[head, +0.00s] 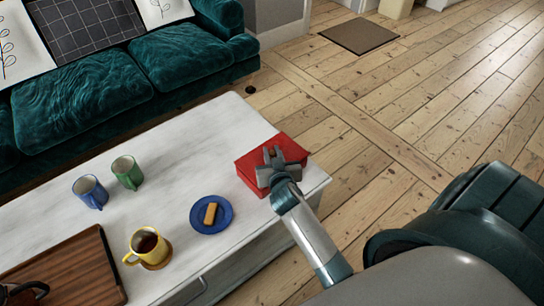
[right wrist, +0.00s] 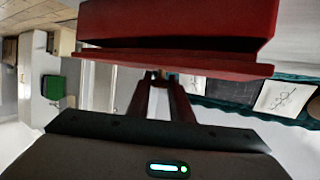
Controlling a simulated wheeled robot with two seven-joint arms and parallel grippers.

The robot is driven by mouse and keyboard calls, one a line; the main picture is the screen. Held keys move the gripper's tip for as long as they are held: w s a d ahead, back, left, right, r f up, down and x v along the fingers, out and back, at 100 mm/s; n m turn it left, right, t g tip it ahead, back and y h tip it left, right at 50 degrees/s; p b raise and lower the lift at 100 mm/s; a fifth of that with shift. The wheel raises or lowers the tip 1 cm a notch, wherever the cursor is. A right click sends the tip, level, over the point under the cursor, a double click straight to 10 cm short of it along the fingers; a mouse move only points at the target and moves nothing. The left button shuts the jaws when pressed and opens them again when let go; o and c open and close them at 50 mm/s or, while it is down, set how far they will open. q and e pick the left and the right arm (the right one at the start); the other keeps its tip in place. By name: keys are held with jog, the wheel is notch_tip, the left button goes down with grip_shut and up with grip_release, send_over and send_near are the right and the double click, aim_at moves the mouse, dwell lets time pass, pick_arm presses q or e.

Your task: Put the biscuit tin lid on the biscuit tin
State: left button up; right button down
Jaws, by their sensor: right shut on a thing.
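The red biscuit tin (head: 254,182) stands at the near right corner of the white table. The red biscuit tin lid (head: 292,149) is over it. My right gripper (head: 274,160) comes down on the lid from above and is shut on it near its middle. The right wrist view is upside down: the tin body (right wrist: 180,20) is at the top, and the lid's wider rim (right wrist: 180,61) lies against it. I see no clear gap, but cannot tell whether the lid is fully seated. The gripped part is mostly hidden by the fingers. My left gripper is not in view.
The white table (head: 200,160) holds a blue plate (head: 224,222) with a biscuit, a yellow mug (head: 146,245), a green mug (head: 128,173), a blue mug (head: 90,191) and a wooden tray (head: 70,270). A teal sofa (head: 90,95) stands behind. Floorboards right of the table are clear.

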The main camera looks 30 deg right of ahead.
jog(key=shift+f, duration=0.7)
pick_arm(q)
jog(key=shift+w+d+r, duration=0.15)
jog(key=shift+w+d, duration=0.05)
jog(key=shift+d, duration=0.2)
pick_arm(e)
jog(key=shift+f, duration=0.1)
jog(key=c, duration=1.6)
grip_release()
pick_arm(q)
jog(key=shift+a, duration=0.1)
